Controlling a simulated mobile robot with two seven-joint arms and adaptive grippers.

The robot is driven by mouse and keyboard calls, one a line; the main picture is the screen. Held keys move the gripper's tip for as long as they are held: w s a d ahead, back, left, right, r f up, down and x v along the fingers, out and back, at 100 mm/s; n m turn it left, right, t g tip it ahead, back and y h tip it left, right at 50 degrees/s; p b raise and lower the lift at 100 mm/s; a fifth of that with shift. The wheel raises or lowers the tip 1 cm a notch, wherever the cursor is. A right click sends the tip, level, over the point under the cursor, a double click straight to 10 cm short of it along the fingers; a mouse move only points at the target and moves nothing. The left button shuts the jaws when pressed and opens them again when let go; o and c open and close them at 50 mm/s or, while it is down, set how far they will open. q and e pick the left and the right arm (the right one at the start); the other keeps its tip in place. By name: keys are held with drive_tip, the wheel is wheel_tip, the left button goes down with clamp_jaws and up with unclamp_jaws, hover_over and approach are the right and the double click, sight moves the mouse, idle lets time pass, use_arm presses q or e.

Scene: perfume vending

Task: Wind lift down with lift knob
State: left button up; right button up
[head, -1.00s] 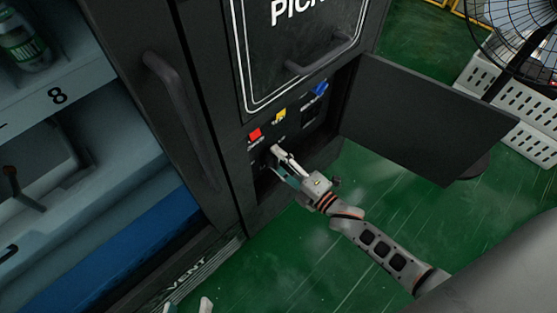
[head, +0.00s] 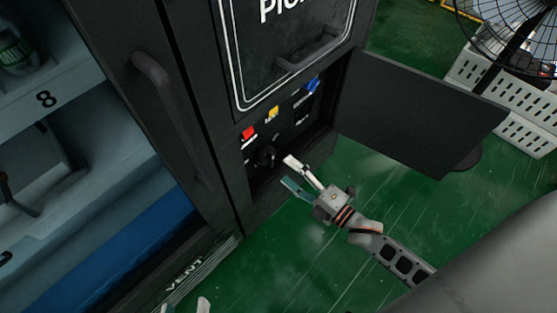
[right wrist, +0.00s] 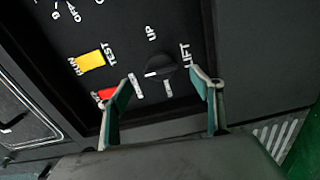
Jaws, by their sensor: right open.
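The lift knob (head: 265,156) is a round black knob on the dark control panel, below the red and yellow switches. In the right wrist view the knob (right wrist: 161,68) sits between the words UP and LIFT, with a small light mark on it. My right gripper (head: 288,172) is open and empty, just in front of the panel and apart from the knob. In the right wrist view its fingertips (right wrist: 162,78) straddle the knob's place in the picture. My left gripper (head: 186,307) shows only its two separated fingertips at the bottom edge.
A red switch (head: 248,133), a yellow switch (head: 272,112) and a blue switch (head: 313,86) are above the knob. The open panel door (head: 420,115) juts out to the right. A fan (head: 510,30) and white crates (head: 500,95) stand beyond. Green floor is clear below.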

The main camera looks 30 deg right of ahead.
drive_tip(key=v, duration=0.4)
drive_tip(key=shift+s+d, duration=0.1)
drive_tip(key=shift+s, duration=0.2)
